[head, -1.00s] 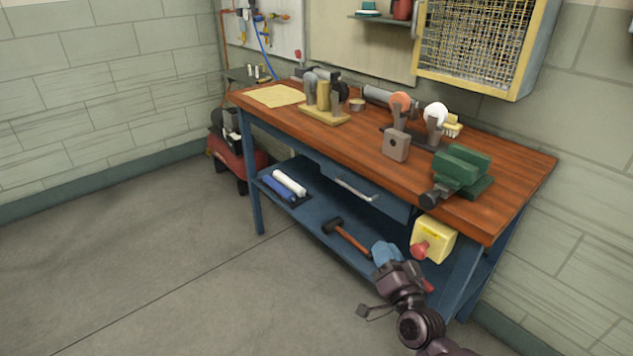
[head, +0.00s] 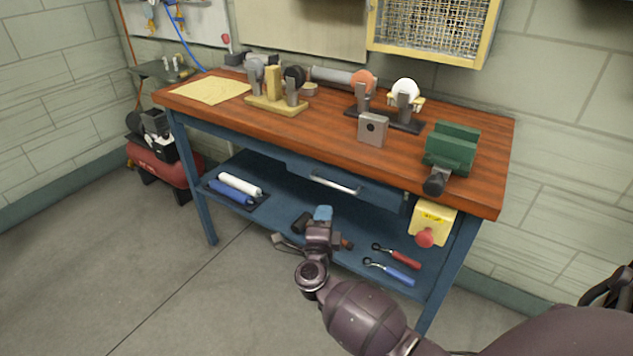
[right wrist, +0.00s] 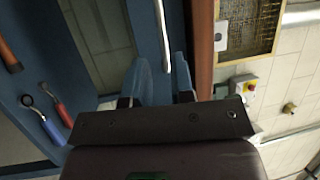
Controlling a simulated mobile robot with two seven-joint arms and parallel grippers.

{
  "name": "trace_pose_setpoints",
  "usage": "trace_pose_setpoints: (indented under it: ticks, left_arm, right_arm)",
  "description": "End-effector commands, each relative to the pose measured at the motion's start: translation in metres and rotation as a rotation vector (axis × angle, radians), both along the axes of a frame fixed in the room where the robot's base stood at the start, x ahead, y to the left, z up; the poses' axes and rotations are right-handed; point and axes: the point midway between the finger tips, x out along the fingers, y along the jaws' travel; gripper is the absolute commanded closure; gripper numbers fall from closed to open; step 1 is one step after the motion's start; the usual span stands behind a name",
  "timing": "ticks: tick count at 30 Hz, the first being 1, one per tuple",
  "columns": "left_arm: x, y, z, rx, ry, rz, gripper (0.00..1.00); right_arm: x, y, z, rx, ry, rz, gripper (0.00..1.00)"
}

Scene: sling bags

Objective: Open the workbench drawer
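The workbench drawer (head: 379,198) is a blue front under the wooden top and looks closed. Its silver bar handle (head: 336,184) runs along the front. In the right wrist view the handle (right wrist: 161,30) stands upright in the picture, ahead of the gap between my fingers. My right gripper (head: 322,214) is in front of the bench, just below the handle in the head view. My left gripper is not in view.
The wooden benchtop (head: 300,128) carries a green vise (head: 452,148) and grinding tools. A yellow box with a red button (head: 432,222) hangs at the right. The lower shelf (head: 280,200) holds tools, including red-handled and blue-handled ones (head: 390,273). Floor in front is clear.

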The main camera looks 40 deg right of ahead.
Motion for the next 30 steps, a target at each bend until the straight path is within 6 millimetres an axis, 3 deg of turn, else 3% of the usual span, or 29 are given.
trace_pose_setpoints:
  ticks: [5,21,30]
  left_arm:
    - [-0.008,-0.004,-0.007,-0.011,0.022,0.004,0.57]
    - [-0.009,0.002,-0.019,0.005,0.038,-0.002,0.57]
    - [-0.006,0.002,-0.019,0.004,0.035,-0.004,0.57]
  right_arm:
    - [0.008,-0.009,0.003,-0.001,-0.005,-0.004,0.78]
    - [0.066,-0.065,0.016,-0.002,-0.002,-0.002,0.78]
    - [0.075,-0.074,0.02,-0.001,-0.004,-0.002,0.78]
